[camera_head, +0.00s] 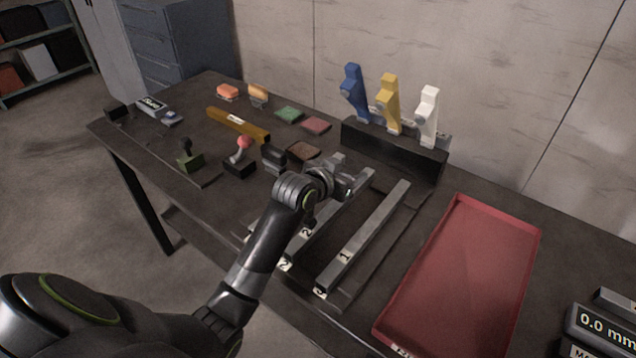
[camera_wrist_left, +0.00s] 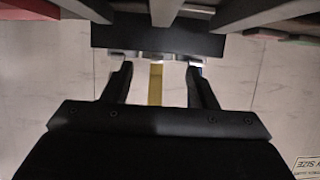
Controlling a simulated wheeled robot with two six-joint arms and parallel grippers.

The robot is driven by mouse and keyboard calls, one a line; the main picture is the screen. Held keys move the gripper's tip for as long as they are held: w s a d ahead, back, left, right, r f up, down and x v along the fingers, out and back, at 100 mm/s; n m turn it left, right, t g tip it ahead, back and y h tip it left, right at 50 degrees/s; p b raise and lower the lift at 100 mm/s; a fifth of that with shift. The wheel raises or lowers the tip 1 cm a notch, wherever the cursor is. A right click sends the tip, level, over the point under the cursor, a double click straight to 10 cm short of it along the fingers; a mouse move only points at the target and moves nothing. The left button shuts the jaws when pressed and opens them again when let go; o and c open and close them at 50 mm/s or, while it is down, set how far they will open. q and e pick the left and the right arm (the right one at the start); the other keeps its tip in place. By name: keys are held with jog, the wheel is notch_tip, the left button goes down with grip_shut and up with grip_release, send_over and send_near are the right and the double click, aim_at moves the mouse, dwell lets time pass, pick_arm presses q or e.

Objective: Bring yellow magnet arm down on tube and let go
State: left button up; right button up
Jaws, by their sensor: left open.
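The yellow magnet arm (camera_head: 388,103) stands upright between a blue arm (camera_head: 354,93) and a white arm (camera_head: 428,117) on a dark block at the back of the table. It also shows in the left wrist view (camera_wrist_left: 155,86), seen between the fingers. Grey metal tubes lie on the dark rack: one marked 1 (camera_head: 365,235) and one marked 2 (camera_head: 318,233). My left gripper (camera_head: 350,178) is open and empty, over the far end of the tubes, in front of and below the yellow arm. My right gripper is out of view.
The dark block (camera_head: 395,150) carries the three arms. A red tray (camera_head: 460,275) lies at right, beside a display reading 0.0 mm (camera_head: 600,328). A brass bar (camera_head: 238,124), stamps and coloured pads lie at left. The wall is close behind.

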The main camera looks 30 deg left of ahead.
pick_arm(q)
jog(key=v, duration=1.3)
jog(key=shift+s, duration=0.3)
jog(key=shift+a+r, duration=0.1)
jog(key=shift+r, duration=0.05)
